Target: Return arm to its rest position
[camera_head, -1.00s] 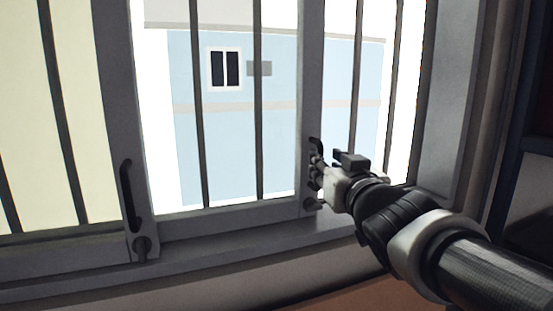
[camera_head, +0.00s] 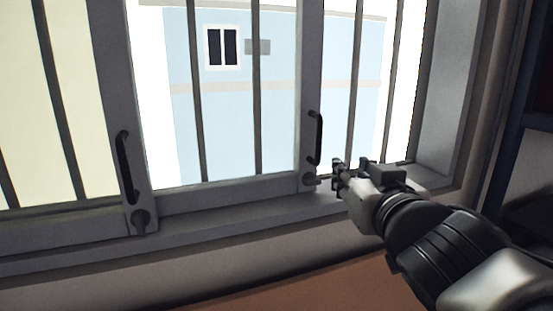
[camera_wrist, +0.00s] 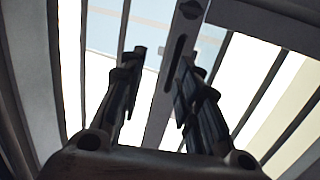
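My gripper (camera_head: 338,174) is in front of the lower right part of the barred window, just right of the right window handle (camera_head: 315,138). In the wrist view my gripper (camera_wrist: 160,68) has its two fingers spread apart with nothing held between them. The dark handle also shows in the wrist view (camera_wrist: 174,62), beyond the gap between the fingers. In the head view the gripper looks apart from the handle. My arm reaches in from the lower right.
A second window handle (camera_head: 125,166) is on the left frame. Vertical bars (camera_head: 257,95) cross the window. A grey sill (camera_head: 240,219) runs below it, with a reddish-brown surface (camera_head: 330,286) underneath. A dark shelf-like shape (camera_head: 528,195) is at the far right.

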